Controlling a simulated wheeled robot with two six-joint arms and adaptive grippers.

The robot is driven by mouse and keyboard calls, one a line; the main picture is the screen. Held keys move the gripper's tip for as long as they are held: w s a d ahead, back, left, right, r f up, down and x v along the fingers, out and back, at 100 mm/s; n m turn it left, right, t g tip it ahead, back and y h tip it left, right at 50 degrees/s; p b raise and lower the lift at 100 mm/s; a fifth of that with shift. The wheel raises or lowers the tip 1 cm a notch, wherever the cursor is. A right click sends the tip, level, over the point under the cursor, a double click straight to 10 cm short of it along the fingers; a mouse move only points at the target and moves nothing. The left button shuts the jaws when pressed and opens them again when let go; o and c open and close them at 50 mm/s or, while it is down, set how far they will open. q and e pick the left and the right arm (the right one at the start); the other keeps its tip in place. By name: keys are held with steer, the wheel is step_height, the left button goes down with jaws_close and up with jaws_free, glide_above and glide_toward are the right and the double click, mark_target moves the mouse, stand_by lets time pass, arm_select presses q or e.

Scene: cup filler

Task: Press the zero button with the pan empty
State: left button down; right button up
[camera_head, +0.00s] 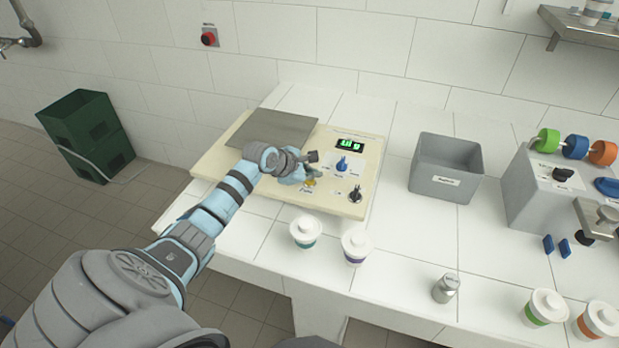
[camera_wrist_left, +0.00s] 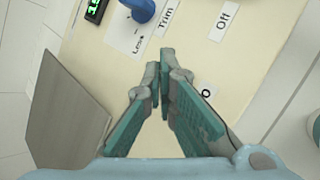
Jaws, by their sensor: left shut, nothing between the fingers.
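The scale (camera_head: 220,165) is a cream panel with a flat grey pan (camera_head: 272,128) at its back left. The pan is bare; it also shows in the wrist view (camera_wrist_left: 62,120). A green-lit display (camera_head: 350,145) shows digits and "g", too small to read surely. A yellow button (camera_head: 309,183) sits near the panel's front, just below my gripper. My left gripper (camera_head: 314,168) is over the panel's front, with its fingertips together and nothing between them. In the wrist view the fingertips (camera_wrist_left: 161,66) cover part of the panel, and a label beside them is partly hidden. My right gripper is out of view.
A blue trim knob (camera_head: 342,164) and a dark off switch (camera_head: 356,193) are close to the gripper's right. Two lidded cups (camera_head: 305,231) (camera_head: 355,245) stand in front of the scale. A grey bin (camera_head: 446,167) and a dispenser (camera_head: 550,195) stand to the right.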

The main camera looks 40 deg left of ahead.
mark_target(311, 182)
arm_select(q)
steer(key=shift+f, duration=0.35)
stand_by(0.6)
steer(key=shift+r+p, duration=0.75)
steer(key=shift+p, duration=0.4)
steer(key=shift+r, duration=0.1)
step_height(311, 182, up, 3)
steer(key=p, duration=0.3)
steer(key=shift+w+p, duration=0.1)
steer(key=shift+p, duration=0.3)
steer(key=shift+a+r, duration=0.1)
steer(key=shift+r, duration=1.3)
